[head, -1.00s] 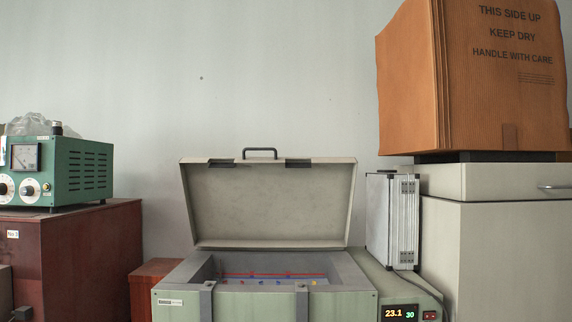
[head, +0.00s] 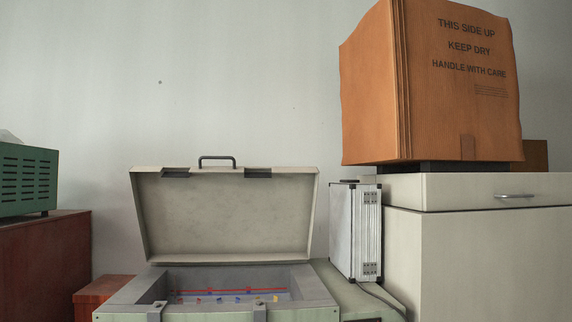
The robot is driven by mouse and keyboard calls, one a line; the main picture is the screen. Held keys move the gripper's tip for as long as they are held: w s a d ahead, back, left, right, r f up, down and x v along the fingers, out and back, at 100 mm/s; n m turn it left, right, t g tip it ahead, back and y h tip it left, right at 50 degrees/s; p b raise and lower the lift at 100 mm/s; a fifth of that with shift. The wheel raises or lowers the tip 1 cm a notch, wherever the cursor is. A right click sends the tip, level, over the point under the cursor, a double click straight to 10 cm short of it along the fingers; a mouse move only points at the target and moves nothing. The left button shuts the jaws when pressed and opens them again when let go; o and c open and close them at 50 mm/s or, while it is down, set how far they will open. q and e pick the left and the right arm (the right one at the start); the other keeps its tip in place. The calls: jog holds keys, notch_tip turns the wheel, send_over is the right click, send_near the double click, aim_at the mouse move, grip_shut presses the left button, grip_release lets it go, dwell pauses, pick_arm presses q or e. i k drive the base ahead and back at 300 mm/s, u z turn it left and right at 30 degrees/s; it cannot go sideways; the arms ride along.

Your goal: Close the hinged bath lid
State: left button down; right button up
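The bath lid (head: 225,215) is light grey-beige and stands open, tilted up at the back of the bath. A dark handle (head: 217,158) sits on its top edge, with two dark latch plates beside it. The bath body (head: 210,315) is pale green with a grey rim, and its lower front is cut off by the picture's bottom edge. Inside the bath are a red line and several small coloured pieces. Neither of my grippers is in view.
A silver case (head: 343,232) stands right of the lid, close to it. A beige cabinet (head: 470,255) carries a large cardboard box (head: 455,100) at right. A green instrument (head: 25,180) sits on a dark red cabinet (head: 45,265) at left. The wall above the lid is clear.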

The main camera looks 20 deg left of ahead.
aim_at(234, 213)
jog(key=z, duration=0.2)
jog(key=i, duration=0.85)
jog(key=u, duration=0.55)
